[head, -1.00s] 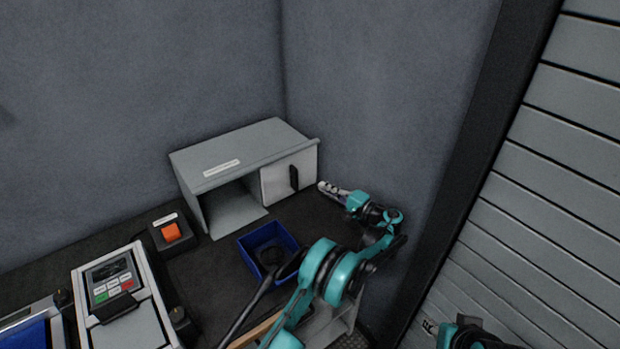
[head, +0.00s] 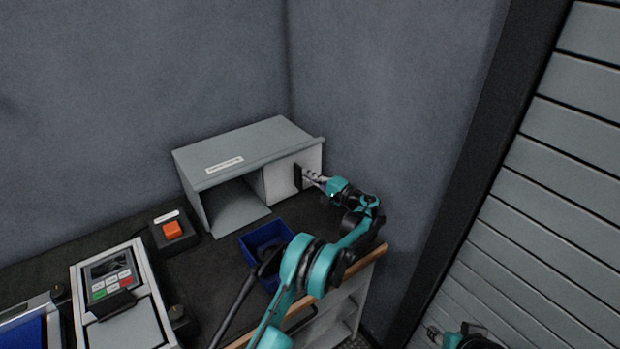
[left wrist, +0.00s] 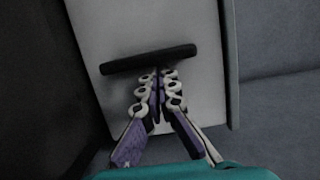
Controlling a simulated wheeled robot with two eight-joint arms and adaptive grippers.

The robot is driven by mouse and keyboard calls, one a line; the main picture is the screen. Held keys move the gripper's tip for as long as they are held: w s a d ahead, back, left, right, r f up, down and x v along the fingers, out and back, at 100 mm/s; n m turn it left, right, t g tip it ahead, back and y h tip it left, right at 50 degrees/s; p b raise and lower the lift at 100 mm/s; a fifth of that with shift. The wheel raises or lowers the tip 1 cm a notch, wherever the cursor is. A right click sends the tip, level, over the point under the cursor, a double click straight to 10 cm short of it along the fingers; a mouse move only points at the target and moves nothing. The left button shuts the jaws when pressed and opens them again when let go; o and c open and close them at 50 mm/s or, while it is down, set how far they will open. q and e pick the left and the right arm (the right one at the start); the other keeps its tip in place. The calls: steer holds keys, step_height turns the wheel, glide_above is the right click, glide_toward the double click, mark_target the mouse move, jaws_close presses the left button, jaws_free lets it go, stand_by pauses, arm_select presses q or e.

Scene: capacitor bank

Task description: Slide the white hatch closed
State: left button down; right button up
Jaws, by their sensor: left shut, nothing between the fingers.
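The white hatch (head: 281,181) covers the right part of the front of a grey cabinet (head: 247,147); the left part of the opening is uncovered. A black upright handle (head: 298,177) sits on the hatch. In the left wrist view the hatch (left wrist: 188,27) fills the middle, with the black handle (left wrist: 148,59) across it. My left gripper (head: 308,177) is shut and empty, its fingertips at the right side of the handle. The fingertips (left wrist: 158,74) also show right beside the handle; I cannot tell whether they touch. My right gripper (head: 433,333) is small at the bottom right.
A blue bin (head: 252,238) stands in front of the cabinet, below my left arm. A grey wall is close on the right.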

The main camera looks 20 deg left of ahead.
arm_select(q)
steer(key=s+a, duration=0.8)
steer(key=s, duration=0.3)
steer(key=shift+a, duration=0.3)
